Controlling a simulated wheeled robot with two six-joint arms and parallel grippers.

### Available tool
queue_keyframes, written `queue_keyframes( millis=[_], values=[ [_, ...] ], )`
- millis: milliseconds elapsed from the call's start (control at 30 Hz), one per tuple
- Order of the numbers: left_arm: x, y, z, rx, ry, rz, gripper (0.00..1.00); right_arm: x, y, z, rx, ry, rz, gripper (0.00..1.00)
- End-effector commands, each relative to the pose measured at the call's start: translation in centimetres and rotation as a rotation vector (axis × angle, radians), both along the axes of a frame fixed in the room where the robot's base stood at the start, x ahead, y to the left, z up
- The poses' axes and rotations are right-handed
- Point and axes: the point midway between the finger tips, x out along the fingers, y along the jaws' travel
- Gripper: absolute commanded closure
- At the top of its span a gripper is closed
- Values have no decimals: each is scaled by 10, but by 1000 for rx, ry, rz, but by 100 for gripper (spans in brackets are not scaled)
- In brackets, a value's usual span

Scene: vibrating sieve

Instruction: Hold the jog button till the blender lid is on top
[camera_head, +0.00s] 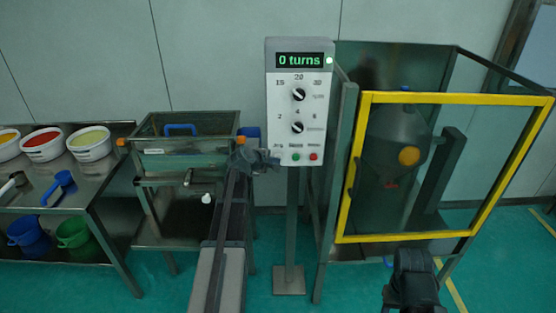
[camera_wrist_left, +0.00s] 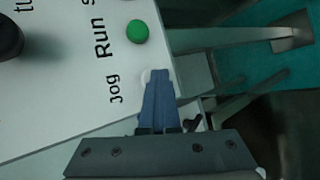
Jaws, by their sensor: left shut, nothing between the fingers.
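The control panel (camera_head: 313,92) stands in the middle and its display reads "0 turns". My left gripper (camera_head: 272,162) is shut and empty at the panel's lower left. In the left wrist view its closed fingertips (camera_wrist_left: 159,75) partly cover the pale jog button (camera_wrist_left: 146,77) beside the "Jog" label; whether they press it I cannot tell. The blender (camera_head: 393,130), a grey vessel, is behind the guard mesh. A round orange-yellow disc (camera_head: 409,156) is low on its front and a small red part (camera_head: 391,184) is below. My right gripper (camera_head: 410,262) is at bottom right, its fingers unclear.
A yellow-framed guard door (camera_head: 346,201) closes the front of the blender cage. A green button (camera_wrist_left: 137,31) is close to my left fingertips.

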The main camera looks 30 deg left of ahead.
Motion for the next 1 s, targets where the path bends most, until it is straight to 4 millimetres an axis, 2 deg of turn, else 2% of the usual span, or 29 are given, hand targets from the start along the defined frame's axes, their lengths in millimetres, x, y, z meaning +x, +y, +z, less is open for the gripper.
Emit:
queue_keyframes(
  millis=[333, 700, 1000],
  values=[
    [0, 0, 0, 1, -1, 1, 100, 0, 0, 0, 0, 0, 0, 50],
    [-15, -9, 0, 0, 0, 0, 100, 0, 0, 0, 0, 0, 0, 50],
    [-16, -10, 0, 0, 0, 0, 100, 0, 0, 0, 0, 0, 0, 50]
  ],
)
